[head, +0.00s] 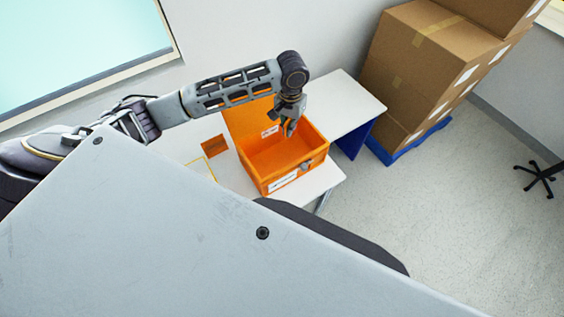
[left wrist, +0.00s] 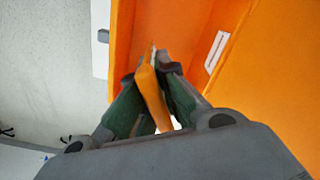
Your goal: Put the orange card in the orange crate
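The orange crate (head: 262,178) stands on the white table in the head view with its lid raised at the back. It fills the right side of the left wrist view (left wrist: 275,95). My left gripper (head: 288,128) is above the crate's opening, pointing down. In the left wrist view my left gripper (left wrist: 154,62) has its fingers closed on a thin orange card (left wrist: 152,97), seen nearly edge-on. The card is hard to make out in the head view. My right gripper is not in view.
A flat brown-orange square (head: 214,146) and a yellow outline (head: 203,168) are on the white table (head: 345,100), left of the crate. Stacked cardboard boxes (head: 425,75) stand on a blue pallet (head: 410,147) at right. The grey floor at right is mostly clear.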

